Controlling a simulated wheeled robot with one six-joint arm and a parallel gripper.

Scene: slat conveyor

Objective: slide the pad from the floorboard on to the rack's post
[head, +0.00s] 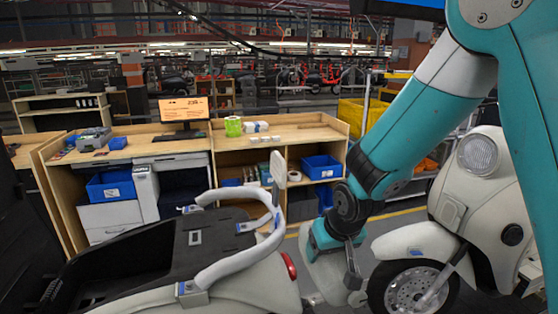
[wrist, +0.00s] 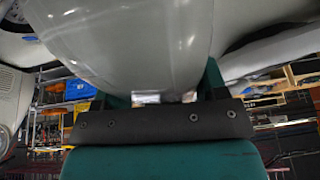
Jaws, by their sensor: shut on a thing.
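My gripper (head: 338,262) reaches down in the gap between two scooters. It is shut on a pale grey, rounded thing (head: 322,272), which I take to be the pad. In the wrist view the smooth pale pad (wrist: 130,45) fills the upper middle, between the teal fingers (wrist: 172,92). At the left scooter's tail, a pale curved rail (head: 238,262) looks like the rack. A short upright light piece (head: 278,168) stands at its far end and may be the post. The pad is apart from it, lower and to the right. I cannot make out the floorboard for sure.
The left scooter's black top (head: 130,262) and red tail light (head: 289,266) lie left of my gripper. The right scooter's front wheel (head: 410,288) and headlight (head: 478,154) are close on the right. A wooden workbench (head: 330,130) with blue bins stands behind.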

